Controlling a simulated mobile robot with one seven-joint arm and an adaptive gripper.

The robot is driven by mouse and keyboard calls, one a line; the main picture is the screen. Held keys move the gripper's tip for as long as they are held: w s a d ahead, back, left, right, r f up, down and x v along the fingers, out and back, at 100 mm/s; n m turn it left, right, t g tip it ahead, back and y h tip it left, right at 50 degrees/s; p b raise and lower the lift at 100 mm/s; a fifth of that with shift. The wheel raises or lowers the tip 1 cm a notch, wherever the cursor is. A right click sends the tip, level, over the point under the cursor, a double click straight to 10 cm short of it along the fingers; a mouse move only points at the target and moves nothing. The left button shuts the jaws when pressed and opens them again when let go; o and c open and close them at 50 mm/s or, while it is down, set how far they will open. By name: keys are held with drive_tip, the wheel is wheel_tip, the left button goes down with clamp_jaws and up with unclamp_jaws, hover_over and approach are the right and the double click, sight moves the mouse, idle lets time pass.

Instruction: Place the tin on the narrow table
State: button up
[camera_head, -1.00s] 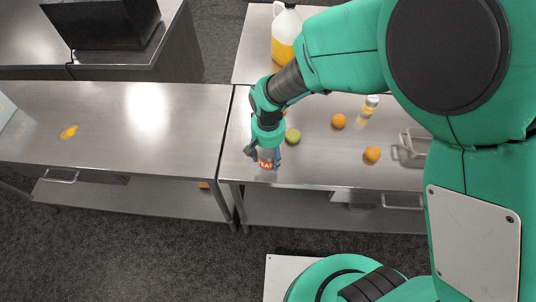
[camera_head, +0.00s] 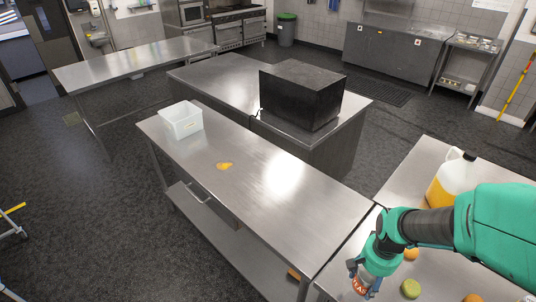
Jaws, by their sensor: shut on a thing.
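My gripper (camera_head: 366,268) is at the lower right, shut on a small tin (camera_head: 361,287) with a red and white label. The fingers hide part of the tin. It is over the near left end of the right-hand steel table (camera_head: 410,170); I cannot tell if it touches the top. A long, narrow steel table (camera_head: 140,62) stands apart at the back left. Another long steel table (camera_head: 262,205) runs through the middle, its right end close to the right-hand table.
The middle table holds a white bin (camera_head: 182,120) and a yellow item (camera_head: 224,166). A black box (camera_head: 300,95) stands on the counter behind. A jug (camera_head: 453,180), a green fruit (camera_head: 411,288) and orange fruits (camera_head: 472,298) are near my arm. The back-left table is bare.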

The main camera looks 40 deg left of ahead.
drive_tip(key=shift+n, duration=0.3)
drive_tip(key=shift+s+a+f+p, duration=0.15)
drive_tip(key=shift+s+a+p, duration=0.95)
drive_tip(key=shift+a, duration=4.35)
drive_tip(key=shift+s+a+f+p, duration=0.25)
drive_tip(key=shift+a+p, duration=1.6)
drive_tip(key=shift+a, duration=3.6)
drive_tip(key=shift+s+a+f+p, duration=0.1)
drive_tip(key=shift+s+a+p, duration=1)
drive_tip(key=shift+a, duration=4.35)
drive_tip(key=shift+w+r+p, duration=0.1)
drive_tip(key=shift+w+p, duration=0.25)
drive_tip(key=shift+w, duration=0.05)
drive_tip(key=w+a, duration=0.3)
drive_tip(key=a, duration=0.1)
drive_tip(key=w+a+f+p, duration=0.1)
drive_tip(key=w+a, duration=0.2)
drive_tip(key=a, duration=0.1)
drive_tip(key=w+a+p, duration=0.1)
drive_tip(key=w+a, duration=0.2)
drive_tip(key=a, duration=0.1)
drive_tip(key=shift+a+f, duration=0.2)
drive_tip(key=shift+a, duration=0.1)
drive_tip(key=shift+w+a, duration=0.2)
drive_tip(key=shift+f+p, duration=0.55)
drive_tip(key=shift+f, duration=1.25)
drive_tip(key=shift+f, duration=0.1)
